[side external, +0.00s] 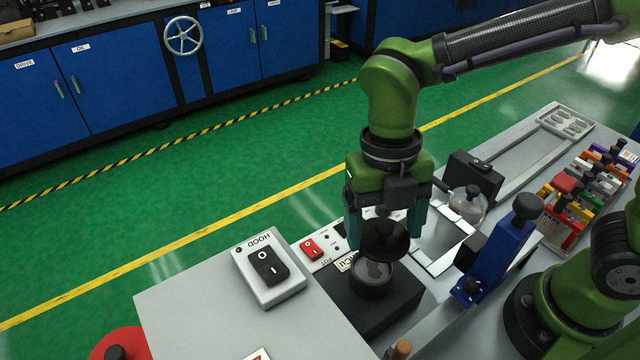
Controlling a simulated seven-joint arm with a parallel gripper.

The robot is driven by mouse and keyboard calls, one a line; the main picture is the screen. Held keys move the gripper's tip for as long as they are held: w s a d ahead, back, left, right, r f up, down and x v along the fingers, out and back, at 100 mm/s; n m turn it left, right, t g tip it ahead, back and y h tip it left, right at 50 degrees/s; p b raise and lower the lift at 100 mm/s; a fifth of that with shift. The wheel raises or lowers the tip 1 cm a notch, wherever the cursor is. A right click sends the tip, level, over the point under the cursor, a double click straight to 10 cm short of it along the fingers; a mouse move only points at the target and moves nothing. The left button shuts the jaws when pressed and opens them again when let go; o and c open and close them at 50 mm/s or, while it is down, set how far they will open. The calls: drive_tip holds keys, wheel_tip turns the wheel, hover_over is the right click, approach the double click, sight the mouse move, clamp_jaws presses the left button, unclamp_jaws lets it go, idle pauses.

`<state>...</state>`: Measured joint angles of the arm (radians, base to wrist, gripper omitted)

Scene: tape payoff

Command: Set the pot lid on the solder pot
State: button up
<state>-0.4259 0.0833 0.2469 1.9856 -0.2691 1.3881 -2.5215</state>
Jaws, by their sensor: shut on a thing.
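The pot lid (385,243) is a dark round disc with a small knob on top. My gripper (385,232) points down, with its two teal fingers at opposite sides of the lid, and is shut on it. The solder pot (370,291) is a grey round cup set on a black block. The lid is just above the pot and hides the back part of its rim. The front of the opening and greyish contents still show, so the lid appears apart from the pot. The exact gap cannot be told.
A grey HOOD switch box (268,270) and a red switch (312,248) stand left of the pot. A blue stand with a black knob (490,250) is to the right. A glass jar (467,205) and a black box (473,178) are behind. Coloured holders (585,195) line the far right.

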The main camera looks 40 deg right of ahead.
drive_tip(key=shift+w+a+f, duration=0.15)
drive_tip(key=shift+w+f, duration=0.05)
drive_tip(key=shift+f, duration=2.9)
drive_tip(key=shift+f, duration=0.4)
drive_tip(key=o, duration=1)
drive_tip(key=shift+c, duration=0.2)
drive_tip(key=shift+r, duration=3.5)
